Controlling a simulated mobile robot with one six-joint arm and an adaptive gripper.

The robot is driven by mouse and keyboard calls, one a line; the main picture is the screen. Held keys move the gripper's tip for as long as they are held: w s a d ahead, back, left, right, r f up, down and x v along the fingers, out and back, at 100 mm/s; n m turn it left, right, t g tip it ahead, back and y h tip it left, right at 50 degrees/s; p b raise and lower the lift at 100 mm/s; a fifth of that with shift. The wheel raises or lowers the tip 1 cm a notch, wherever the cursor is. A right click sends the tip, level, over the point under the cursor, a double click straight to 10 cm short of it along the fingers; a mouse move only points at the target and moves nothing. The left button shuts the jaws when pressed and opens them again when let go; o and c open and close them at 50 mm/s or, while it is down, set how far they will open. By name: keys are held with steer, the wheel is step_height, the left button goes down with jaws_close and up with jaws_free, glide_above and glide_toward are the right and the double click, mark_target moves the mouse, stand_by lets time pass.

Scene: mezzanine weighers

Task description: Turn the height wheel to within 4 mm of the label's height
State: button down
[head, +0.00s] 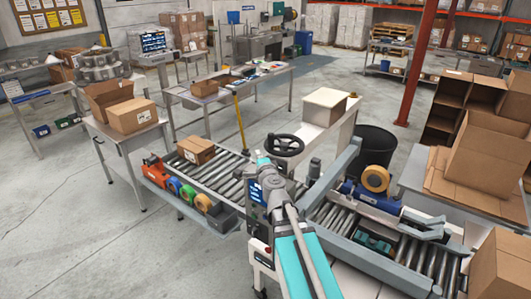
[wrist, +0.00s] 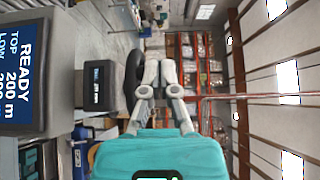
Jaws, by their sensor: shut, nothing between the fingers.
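The black height wheel (head: 284,146) stands on top of the machine over the roller conveyor. In the wrist view a dark rim, likely the wheel (wrist: 132,80), shows just left of my fingers. My gripper (wrist: 159,62) is shut and empty; its fingertips look close to the rim, but I cannot tell whether they touch it. A screen (wrist: 25,75) reads READY, TOP and LOW with 200 values, turned sideways. A small dark readout (wrist: 96,85) is too small to read surely. A brown carton (head: 195,150) with a pale label sits on the rollers.
Tape rolls (head: 203,203) sit below the conveyor on its near side. A black bin (head: 373,147) and a red post (head: 416,65) stand to the right. Open floor (head: 75,225) lies to the left.

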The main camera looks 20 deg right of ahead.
steer(key=shift+s+a, duration=0.2)
steer(key=shift+a, duration=0.55)
steer(key=shift+s+a, duration=0.2)
steer(key=shift+a, duration=0.5)
steer(key=shift+d, duration=0.1)
steer(key=s+d+m+g+h, duration=0.4)
steer(key=m+h, duration=0.3)
steer(key=h, duration=0.3)
steer(key=shift+s+f, duration=0.2)
steer(key=shift+s, duration=0.55)
steer(key=shift+w+d, duration=0.15)
glide_toward(273, 145)
steer(key=w+d, duration=0.1)
steer(key=w+d+r, duration=0.1)
steer(key=w+d, duration=0.2)
steer(key=d, duration=0.1)
steer(key=shift+w+d+r, duration=0.1)
steer(key=shift+w+r, duration=0.05)
steer(key=shift+r, duration=0.15)
steer(key=shift+w, duration=0.55)
